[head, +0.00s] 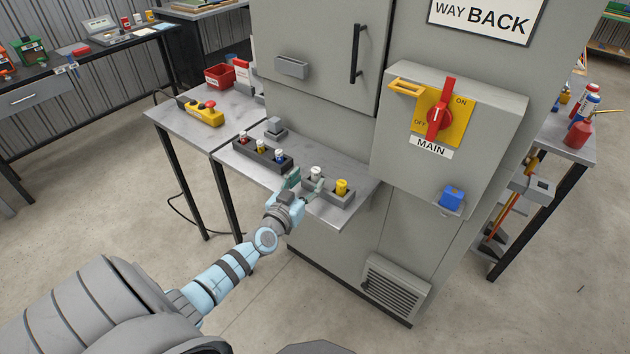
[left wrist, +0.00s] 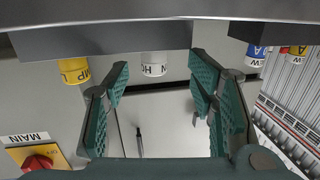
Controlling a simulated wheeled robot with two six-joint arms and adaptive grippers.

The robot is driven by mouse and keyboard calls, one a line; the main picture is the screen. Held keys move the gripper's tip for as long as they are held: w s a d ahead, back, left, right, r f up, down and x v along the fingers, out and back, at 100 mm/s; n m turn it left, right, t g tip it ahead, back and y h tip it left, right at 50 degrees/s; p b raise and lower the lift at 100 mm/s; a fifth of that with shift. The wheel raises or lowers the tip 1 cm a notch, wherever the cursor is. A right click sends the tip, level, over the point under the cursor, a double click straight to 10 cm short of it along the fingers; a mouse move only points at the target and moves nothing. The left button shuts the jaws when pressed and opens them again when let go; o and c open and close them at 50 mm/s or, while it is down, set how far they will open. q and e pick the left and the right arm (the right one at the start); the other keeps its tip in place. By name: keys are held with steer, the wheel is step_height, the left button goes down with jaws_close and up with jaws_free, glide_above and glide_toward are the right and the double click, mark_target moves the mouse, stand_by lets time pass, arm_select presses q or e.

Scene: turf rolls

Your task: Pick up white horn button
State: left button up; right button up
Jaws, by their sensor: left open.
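The white horn button (head: 316,173) stands upright in a grey tray (head: 330,203) on the shelf, left of a yellow button (head: 341,187). In the left wrist view the white button (left wrist: 153,66) appears upside down with part of its lettering showing, between and beyond the green fingertips. The yellow button (left wrist: 73,70) shows there left of the fingers. My left gripper (head: 304,183) is open and empty at the near side of the white button; its fingers (left wrist: 158,78) are spread apart. I cannot tell whether they touch it. My right gripper is not in view.
A dark rack (head: 262,157) with red, white and blue buttons stands close to the left of my gripper. A small grey block (head: 274,126) is behind it. The grey cabinet (head: 330,110) rises behind the shelf, with a switch box (head: 398,155) at right.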

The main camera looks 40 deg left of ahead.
mark_target(314, 173)
arm_select(q)
steer(key=w, duration=0.1)
steer(key=w+b, duration=0.1)
steer(key=w, duration=0.2)
steer(key=shift+w+a+r, duration=0.15)
steer(key=shift+w+r, duration=0.15)
steer(key=shift+r, duration=0.1)
steer(key=shift+w+f, duration=0.1)
steer(key=shift+w, duration=0.25)
steer(key=shift+s, duration=0.35)
steer(key=c, duration=0.8)
steer(key=shift+a, duration=0.1)
jaws_close()
